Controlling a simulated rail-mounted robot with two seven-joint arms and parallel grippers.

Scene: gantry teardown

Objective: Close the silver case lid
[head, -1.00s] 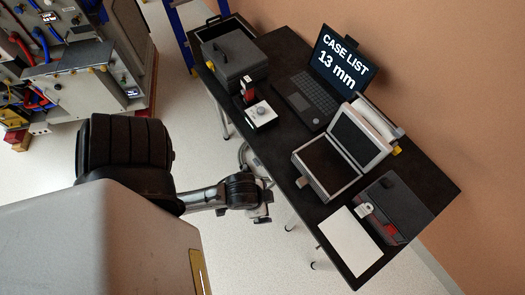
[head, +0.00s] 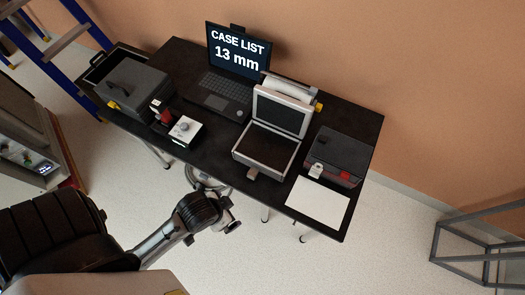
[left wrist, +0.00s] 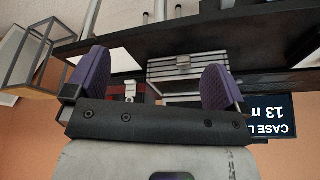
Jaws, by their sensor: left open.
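The silver case (head: 266,155) stands open on the dark table (head: 345,110), with its lid (head: 280,113) raised upright at the back. Its front also shows in the left wrist view (left wrist: 175,67), where the picture is upside down. My left gripper (head: 230,222) is below and in front of the table's front edge, apart from the case. In the left wrist view its two purple fingers are spread with nothing between them (left wrist: 155,85). My right gripper is not in view.
A laptop (head: 228,85) stands left of the case and a white roll-shaped device (head: 287,86) behind it. A dark box with a padlock (head: 335,155) and a white sheet (head: 318,202) lie to the right. A grey case (head: 135,88) and small white-topped device (head: 186,130) are left.

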